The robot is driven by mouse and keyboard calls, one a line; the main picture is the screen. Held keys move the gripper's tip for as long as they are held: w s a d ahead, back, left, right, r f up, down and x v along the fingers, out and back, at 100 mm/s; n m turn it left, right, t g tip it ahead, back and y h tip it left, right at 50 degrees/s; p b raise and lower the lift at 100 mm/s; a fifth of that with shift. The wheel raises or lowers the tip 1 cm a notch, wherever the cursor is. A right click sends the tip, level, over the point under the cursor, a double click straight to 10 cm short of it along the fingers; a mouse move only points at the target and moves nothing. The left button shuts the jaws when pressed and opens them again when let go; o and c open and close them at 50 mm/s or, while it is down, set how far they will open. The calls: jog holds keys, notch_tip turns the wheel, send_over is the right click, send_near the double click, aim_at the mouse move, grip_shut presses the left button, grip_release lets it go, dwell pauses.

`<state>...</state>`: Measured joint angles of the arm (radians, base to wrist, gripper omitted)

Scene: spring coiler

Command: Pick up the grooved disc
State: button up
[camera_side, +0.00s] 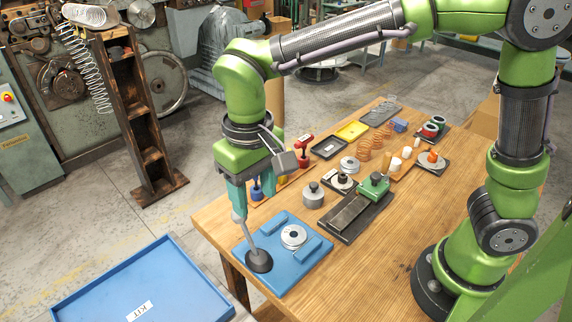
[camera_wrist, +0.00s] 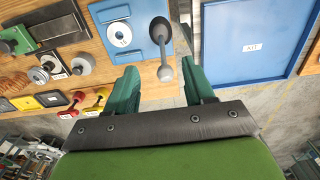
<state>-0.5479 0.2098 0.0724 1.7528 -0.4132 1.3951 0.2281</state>
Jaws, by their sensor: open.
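A silver disc (camera_side: 293,237) with a raised centre lies on a blue plate (camera_side: 312,256) at the table's front left corner. It also shows in the wrist view (camera_wrist: 119,34). My gripper (camera_side: 240,210) is open, left of and above the disc on the plate. In the wrist view my fingers (camera_wrist: 160,68) stand apart, with the grey knob (camera_wrist: 165,73) of an upright lever between or just beyond their tips; contact cannot be told. The lever's black round base (camera_side: 259,262) is on the plate.
A blue tray labelled KIT (camera_side: 85,290) is empty, left of the table. A green-topped vise-like block (camera_side: 373,187), a grey knobbed weight (camera_side: 313,196), copper springs (camera_side: 363,157) and small dark and yellow trays crowd the table behind. The table's front right is clear.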

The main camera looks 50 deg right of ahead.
jog(key=o, duration=0.5)
send_over(294, 230)
jog(key=f, duration=1.1)
jog(key=shift+s+a, duration=0.2)
jog(key=shift+s, duration=0.1)
jog(key=shift+a+f, duration=0.2)
jog(key=shift+f, duration=2.8)
